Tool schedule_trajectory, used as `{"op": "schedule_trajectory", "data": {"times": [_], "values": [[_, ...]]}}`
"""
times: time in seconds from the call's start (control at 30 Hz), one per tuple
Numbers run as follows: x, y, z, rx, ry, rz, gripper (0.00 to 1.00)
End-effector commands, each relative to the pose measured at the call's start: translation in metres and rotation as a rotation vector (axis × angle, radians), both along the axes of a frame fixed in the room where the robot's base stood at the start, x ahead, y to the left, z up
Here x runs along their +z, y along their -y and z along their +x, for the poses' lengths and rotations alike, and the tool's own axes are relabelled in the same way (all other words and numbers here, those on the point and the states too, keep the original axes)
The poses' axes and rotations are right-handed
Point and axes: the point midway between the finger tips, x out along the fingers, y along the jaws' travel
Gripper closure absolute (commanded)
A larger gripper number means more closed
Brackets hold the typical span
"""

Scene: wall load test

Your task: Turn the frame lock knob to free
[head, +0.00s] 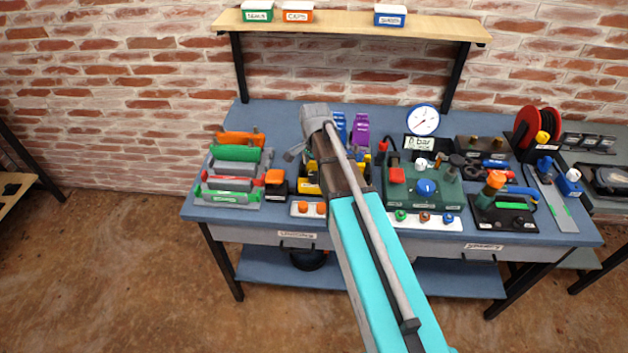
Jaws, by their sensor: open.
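I cannot tell for sure which part is the frame lock knob; no label for it is readable. An orange-red knob (496,179) sits on a black fixture (502,214) at the right of the bench. Another orange-red knob (274,177) sits on a dark block left of my arm. A blue knob (427,188) is on the green pressure unit (408,201).
The blue bench (207,213) is crowded. Green and orange clamps (238,154) stand at left. A gauge (423,120) stands behind the pressure unit, a red hose reel (537,127) at back right. A wooden shelf (350,27) with small bins spans above. Floor in front is clear.

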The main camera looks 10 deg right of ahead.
Motion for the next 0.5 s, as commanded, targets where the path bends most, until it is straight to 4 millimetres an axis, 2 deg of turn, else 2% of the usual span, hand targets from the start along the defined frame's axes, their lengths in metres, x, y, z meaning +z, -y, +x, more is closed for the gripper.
{"op": "schedule_trajectory", "data": {"times": [0.03, 0.2, 0.5], "values": [[-0.008, 0.000, 0.000, 0.000, 0.000, 0.000, 0.07], [-0.021, 0.000, 0.000, 0.000, 0.000, 0.000, 0.07], [-0.036, 0.000, 0.000, 0.001, 0.000, 0.000, 0.07]]}}
